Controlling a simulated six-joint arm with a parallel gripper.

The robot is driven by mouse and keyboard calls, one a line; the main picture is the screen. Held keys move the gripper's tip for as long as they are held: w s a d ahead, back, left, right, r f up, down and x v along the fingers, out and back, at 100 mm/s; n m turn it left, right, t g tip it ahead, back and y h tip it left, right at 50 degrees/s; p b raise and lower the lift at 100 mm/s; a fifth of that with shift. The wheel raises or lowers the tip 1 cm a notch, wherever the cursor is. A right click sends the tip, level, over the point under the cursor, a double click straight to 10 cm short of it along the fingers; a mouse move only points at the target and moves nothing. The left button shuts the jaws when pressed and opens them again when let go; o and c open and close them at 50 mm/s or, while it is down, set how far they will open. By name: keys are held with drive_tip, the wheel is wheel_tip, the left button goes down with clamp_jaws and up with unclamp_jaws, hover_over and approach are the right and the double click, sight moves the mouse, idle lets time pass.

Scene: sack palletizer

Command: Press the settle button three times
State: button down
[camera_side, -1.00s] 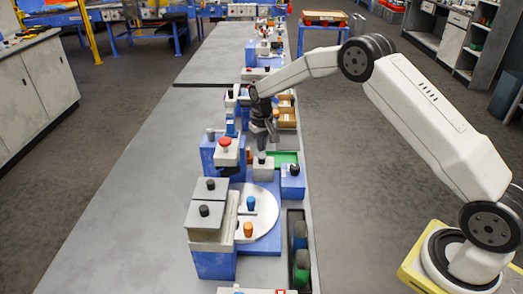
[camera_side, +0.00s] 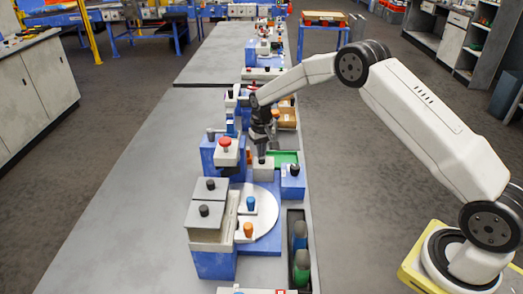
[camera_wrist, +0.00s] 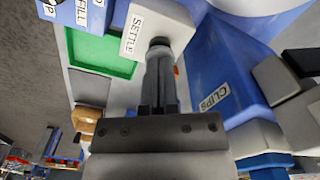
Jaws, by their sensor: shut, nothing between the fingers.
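The settle button is a dark round knob (camera_wrist: 158,42) on a white box labelled SETTLE (camera_wrist: 138,30) in the wrist view. In the side view the white box (camera_side: 264,173) stands beside the turntable area, and my gripper (camera_side: 261,154) points straight down onto its top. My gripper (camera_wrist: 158,55) is shut and empty, its fingertips at the knob and covering part of it. The tips look in contact with the knob, but I cannot tell how far it is pressed in.
A blue box labelled CLIPS (camera_wrist: 205,70) stands close to the settle box. A green tray (camera_side: 287,157) lies behind it. A blue stand with a red button (camera_side: 225,142) is at the left. A white turntable (camera_side: 262,222) lies in front. The bench's left side is clear.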

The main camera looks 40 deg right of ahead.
drive_tip(key=shift+f, duration=0.5)
idle(0.3)
drive_tip(key=shift+r, duration=1.15)
drive_tip(key=shift+f, duration=1)
idle(0.8)
drive_tip(key=shift+r, duration=1)
drive_tip(key=shift+f, duration=1)
idle(0.6)
drive_tip(key=shift+r, duration=1)
